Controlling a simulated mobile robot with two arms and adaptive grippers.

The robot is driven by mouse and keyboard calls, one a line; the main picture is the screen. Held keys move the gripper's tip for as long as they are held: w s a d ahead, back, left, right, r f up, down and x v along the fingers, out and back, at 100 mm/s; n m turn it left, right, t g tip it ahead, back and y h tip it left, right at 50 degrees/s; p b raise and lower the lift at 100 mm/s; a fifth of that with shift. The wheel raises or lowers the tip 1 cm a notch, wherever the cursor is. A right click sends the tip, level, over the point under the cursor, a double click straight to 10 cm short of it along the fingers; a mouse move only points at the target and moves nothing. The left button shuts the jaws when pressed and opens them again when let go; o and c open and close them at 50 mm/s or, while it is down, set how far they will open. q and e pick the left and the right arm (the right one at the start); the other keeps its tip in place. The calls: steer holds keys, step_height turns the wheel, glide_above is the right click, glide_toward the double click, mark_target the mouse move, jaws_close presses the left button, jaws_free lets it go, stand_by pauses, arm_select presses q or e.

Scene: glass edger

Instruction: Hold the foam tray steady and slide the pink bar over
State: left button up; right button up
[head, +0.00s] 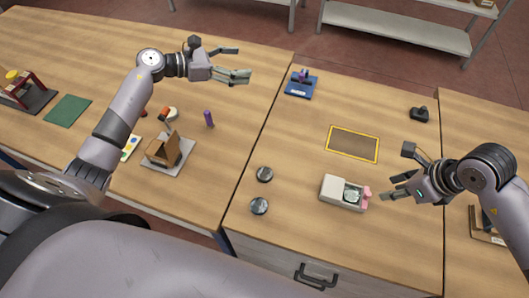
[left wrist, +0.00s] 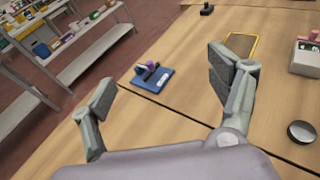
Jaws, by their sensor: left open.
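A small off-white tray-like block (head: 331,189) sits on the right-hand table; I cannot tell whether it is foam. A pink piece (head: 367,192) is at its right end, beside a round pale green part in its opening. The block's edge also shows at the right of the left wrist view (left wrist: 304,63), with pink on top.
Two dark round discs (head: 265,174) lie left of the block. A yellow-edged brown mat (head: 353,144) lies behind it. A blue pad (head: 300,88) with a purple-topped item and a small black device (head: 419,114) stand farther back. A cardboard-coloured holder (head: 165,149) and purple stick (head: 209,119) are on the left table.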

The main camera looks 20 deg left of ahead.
mark_target(317, 188)
arm_select(q)
steer(key=s+d+f+m+g+h, duration=0.1)
steer(key=s+d+f+m+g, duration=0.1)
steer(key=s+d+f+g, duration=0.1)
steer(key=s+d+f+m+g+h, duration=0.1)
steer(key=s+d+f+m+g, duration=0.2)
steer(key=s+d+f, duration=0.3)
steer(key=s+d+f+m+g, duration=0.2)
steer(key=s+d+f+g, duration=0.1)
steer(key=s+d, duration=0.3)
steer(key=shift+s+f+h, duration=0.4)
steer(key=shift+f, duration=0.4)
steer(key=x, duration=1.7)
steer(key=shift+s+d+f, duration=0.1)
steer(key=shift+d+f, duration=0.05)
steer(key=shift+c, duration=0.2)
